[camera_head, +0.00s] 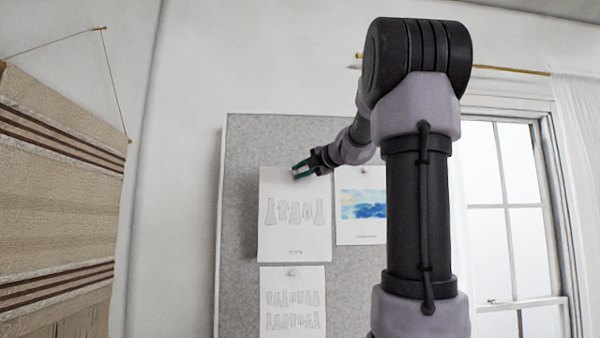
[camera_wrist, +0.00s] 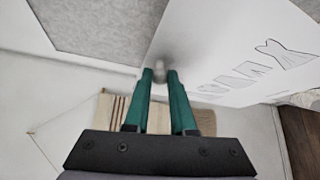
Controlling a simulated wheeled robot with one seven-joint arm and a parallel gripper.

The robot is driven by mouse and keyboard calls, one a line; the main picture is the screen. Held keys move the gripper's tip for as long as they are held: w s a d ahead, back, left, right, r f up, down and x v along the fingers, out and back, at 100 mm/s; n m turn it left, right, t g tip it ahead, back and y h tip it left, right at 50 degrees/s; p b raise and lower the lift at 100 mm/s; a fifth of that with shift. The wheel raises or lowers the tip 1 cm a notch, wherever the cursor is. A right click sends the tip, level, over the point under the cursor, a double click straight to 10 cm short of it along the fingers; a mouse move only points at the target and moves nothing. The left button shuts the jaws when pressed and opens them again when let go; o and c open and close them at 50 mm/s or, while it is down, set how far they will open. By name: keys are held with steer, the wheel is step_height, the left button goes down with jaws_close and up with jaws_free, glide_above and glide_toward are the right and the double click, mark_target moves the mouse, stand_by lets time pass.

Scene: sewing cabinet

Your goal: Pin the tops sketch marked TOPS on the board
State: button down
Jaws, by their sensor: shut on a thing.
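A white sheet with a row of drawn garments (camera_head: 294,224) hangs upright in front of the upper left of the grey board (camera_head: 300,130). Its small printed label is too small to read surely. In the wrist view the sheet (camera_wrist: 225,45) spreads to the upper right. My gripper (camera_head: 300,171) is at the sheet's top edge, its green fingers shut on a small pale pin (camera_wrist: 160,74) there. The fingers (camera_wrist: 160,80) partly hide the pin. I cannot tell whether the sheet touches the board.
A blue watercolour sheet (camera_head: 363,208) hangs just right, partly behind my arm. Another garment sheet (camera_head: 292,305) is pinned directly below. A striped woven hanging (camera_head: 60,190) is on the left, a window (camera_head: 510,200) on the right. Bare board lies above the sheets.

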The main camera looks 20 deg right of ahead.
steer(key=w+d, duration=0.4)
steer(key=w, duration=0.8)
steer(key=shift+w+d, duration=0.2)
steer(key=shift+d, duration=0.15)
stand_by(0.4)
steer(key=shift+w+d+r, duration=0.1)
steer(key=shift+w, duration=0.1)
stand_by(0.8)
steer(key=c, duration=0.7)
jaws_free()
